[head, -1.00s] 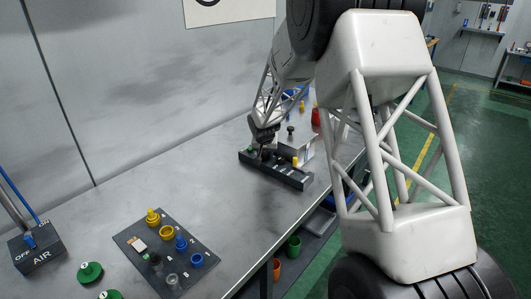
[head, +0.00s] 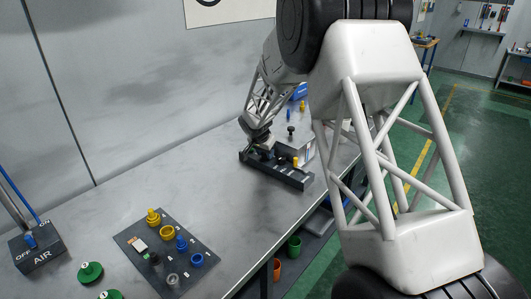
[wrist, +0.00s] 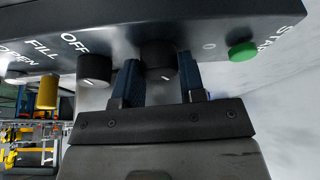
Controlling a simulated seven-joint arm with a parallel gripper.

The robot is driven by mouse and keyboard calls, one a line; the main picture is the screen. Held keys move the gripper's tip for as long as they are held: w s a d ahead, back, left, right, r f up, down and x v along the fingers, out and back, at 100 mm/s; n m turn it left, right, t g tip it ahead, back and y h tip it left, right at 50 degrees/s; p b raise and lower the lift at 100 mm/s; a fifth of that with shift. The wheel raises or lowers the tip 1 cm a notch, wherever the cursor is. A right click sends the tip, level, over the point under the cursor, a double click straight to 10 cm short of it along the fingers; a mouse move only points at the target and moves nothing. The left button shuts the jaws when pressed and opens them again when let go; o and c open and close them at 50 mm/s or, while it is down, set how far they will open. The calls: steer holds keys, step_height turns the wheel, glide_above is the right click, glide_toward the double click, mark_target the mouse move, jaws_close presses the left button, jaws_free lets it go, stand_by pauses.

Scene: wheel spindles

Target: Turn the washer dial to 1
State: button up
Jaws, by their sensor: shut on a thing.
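The dark control panel (head: 285,178) stands on the bench in the head view. In the wrist view the panel (wrist: 200,22) fills the top, with OPEN, FILL, OFF and START lettering. My gripper (wrist: 158,66) has its two blue fingers on either side of a black dial (wrist: 160,54) and is shut on it. A white pointer mark shows on this dial's face; any numbers around it are hidden or unreadable. A second black knob (wrist: 95,67) sits just left of the fingers, near OFF. In the head view my gripper (head: 264,150) is at the panel.
A green button (wrist: 242,52) is to the right of the held dial, and a yellow knob (wrist: 47,92) is at left. A grey tray (head: 135,242) with yellow, blue and dark parts lies on the near bench. An AIR switch box (head: 38,250) is at far left. The bench middle is clear.

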mark_target(262, 162)
stand_by(0.3)
steer(key=o, duration=0.6)
steer(key=shift+r, duration=0.1)
steer(key=shift+v, duration=3.8)
steer(key=shift+s, duration=0.1)
